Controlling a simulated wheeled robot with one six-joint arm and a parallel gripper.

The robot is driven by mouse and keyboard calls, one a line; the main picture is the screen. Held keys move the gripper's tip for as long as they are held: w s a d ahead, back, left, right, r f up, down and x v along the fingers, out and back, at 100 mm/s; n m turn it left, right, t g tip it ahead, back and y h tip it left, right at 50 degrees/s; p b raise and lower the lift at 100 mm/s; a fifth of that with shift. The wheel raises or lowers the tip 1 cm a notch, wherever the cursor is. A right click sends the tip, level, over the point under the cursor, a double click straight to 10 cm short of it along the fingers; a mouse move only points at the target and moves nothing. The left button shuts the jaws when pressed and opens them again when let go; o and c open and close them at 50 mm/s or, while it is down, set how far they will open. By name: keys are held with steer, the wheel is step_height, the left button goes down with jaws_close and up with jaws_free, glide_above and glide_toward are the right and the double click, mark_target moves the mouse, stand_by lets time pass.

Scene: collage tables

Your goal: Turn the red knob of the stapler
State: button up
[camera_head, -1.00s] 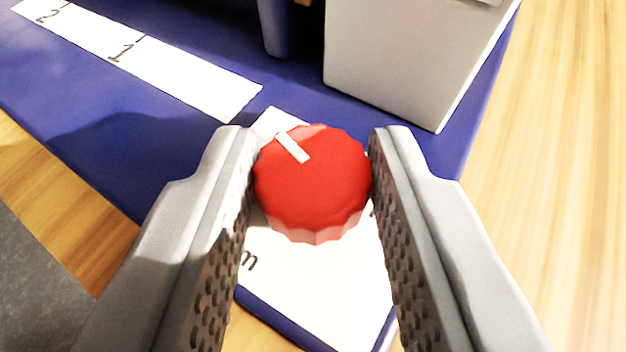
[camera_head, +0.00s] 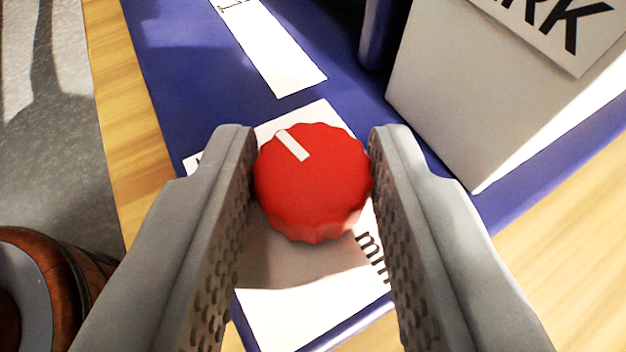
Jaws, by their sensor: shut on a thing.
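The red knob (camera_head: 312,190) is round with a scalloped edge and a white pointer line on its top, which points to the upper left of the picture. My gripper (camera_head: 312,170) is shut on the knob, one finger against its left side and one against its right. The knob sits above a white label with "mm" printed on it (camera_head: 300,315), on the blue base (camera_head: 190,70) of the stapler. The knob and fingers hide part of the label.
A white block with black lettering (camera_head: 460,100) stands on the blue base at the upper right. A white scale strip (camera_head: 275,50) lies on the base. Wooden table top (camera_head: 560,250) shows at the right. A brown round object (camera_head: 60,270) is at the lower left.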

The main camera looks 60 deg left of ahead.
steer(key=o, duration=1)
steer(key=shift+c, duration=0.2)
steer(key=shift+r, duration=0.1)
steer(key=v, duration=1.7)
steer(key=shift+d, duration=0.2)
